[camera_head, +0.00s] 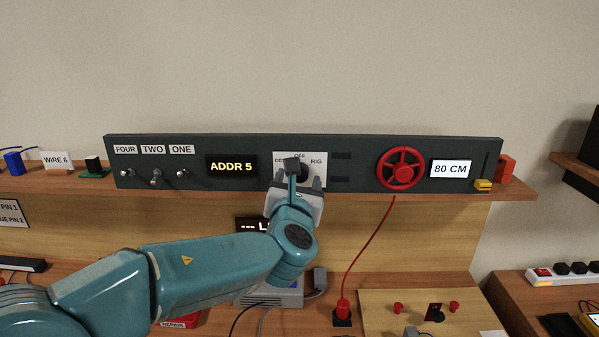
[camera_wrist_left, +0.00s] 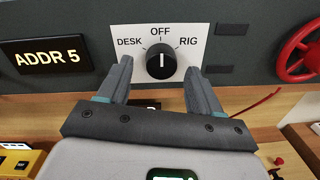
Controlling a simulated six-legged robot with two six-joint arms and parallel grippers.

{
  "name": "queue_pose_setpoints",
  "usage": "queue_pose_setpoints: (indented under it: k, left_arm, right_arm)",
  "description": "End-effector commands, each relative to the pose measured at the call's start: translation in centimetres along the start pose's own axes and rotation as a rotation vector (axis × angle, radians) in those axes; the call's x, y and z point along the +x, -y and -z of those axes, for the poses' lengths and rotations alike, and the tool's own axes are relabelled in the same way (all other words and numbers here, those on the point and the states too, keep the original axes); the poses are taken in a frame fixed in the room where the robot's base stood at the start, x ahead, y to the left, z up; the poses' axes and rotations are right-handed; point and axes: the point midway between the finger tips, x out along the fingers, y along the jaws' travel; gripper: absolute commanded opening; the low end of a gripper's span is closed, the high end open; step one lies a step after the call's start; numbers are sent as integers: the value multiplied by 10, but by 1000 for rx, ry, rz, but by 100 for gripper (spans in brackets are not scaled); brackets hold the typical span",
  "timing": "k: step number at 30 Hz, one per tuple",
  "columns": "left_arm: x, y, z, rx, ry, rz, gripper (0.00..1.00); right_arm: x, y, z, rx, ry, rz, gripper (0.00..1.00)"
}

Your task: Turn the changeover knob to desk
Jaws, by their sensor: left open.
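The changeover knob (camera_wrist_left: 160,62) is a round black knob on a white plate (camera_wrist_left: 198,42) marked DESK, OFF and RIG. In the left wrist view its white pointer line points up at OFF. In the head view the plate (camera_head: 317,158) is partly covered by my left gripper (camera_head: 297,172), which also hides part of the knob. In the left wrist view my left gripper (camera_wrist_left: 158,85) is open, with one finger on each side of the knob and gaps between. I cannot tell how far the fingertips are from the panel. My right gripper does not show.
The dark panel (camera_head: 230,146) stands on a wooden shelf. Toggle switches (camera_head: 156,180) and an ADDR 5 display (camera_head: 231,167) are to the left. A red handwheel (camera_head: 401,170) and an 80 CM display (camera_head: 450,169) are to the right. A red cable (camera_head: 374,240) hangs below.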

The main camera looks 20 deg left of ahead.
Motion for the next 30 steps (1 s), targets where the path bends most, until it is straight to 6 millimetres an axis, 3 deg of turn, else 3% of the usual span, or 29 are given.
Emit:
queue_pose_setpoints:
  k: [6, 14, 19, 20, 30]
  left_arm:
    - [20, 2, -1, 1, 0, 0, 65]
    - [22, 2, 0, 0, 1, 0, 65]
    - [21, 2, 0, 0, 1, 0, 13]
    - [21, 2, 0, 0, 1, 0, 9]
    - [21, 3, 2, -42, 4, 0, 9]
  right_arm:
    - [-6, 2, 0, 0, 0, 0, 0]
    - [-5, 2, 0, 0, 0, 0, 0]
    - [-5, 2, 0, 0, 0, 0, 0]
    - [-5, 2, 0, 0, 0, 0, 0]
    - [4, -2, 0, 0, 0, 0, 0]
